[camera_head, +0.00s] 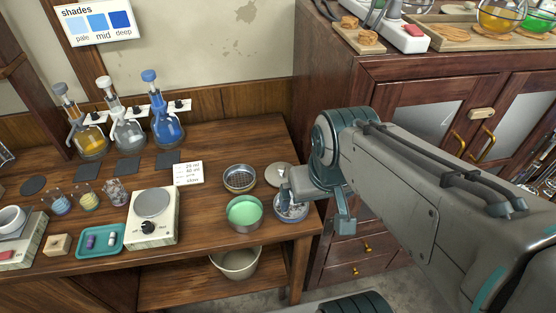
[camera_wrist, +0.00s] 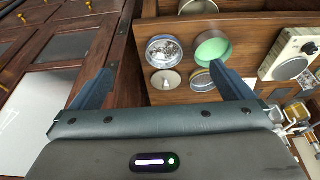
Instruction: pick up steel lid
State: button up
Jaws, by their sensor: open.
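The steel lid (camera_head: 279,175) is a flat round disc on the wooden bench near its right end, partly hidden by my gripper in the head view. In the wrist view the lid (camera_wrist: 166,79) shows whole, with a small knob at its centre, between my fingers in the picture. My gripper (camera_head: 316,192) is at the bench's right edge. Its fingers (camera_wrist: 160,75) are spread wide with nothing between them, apart from the lid.
A hotplate (camera_head: 153,215) and flasks (camera_head: 166,125) stand further left. A wooden cabinet (camera_head: 400,100) rises at right.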

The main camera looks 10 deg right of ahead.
aim_at(277, 173)
jog(key=z, duration=0.05)
jog(key=k, duration=1)
jog(key=u, duration=0.9)
jog(key=i, duration=1.5)
jog(key=z, duration=1.6)
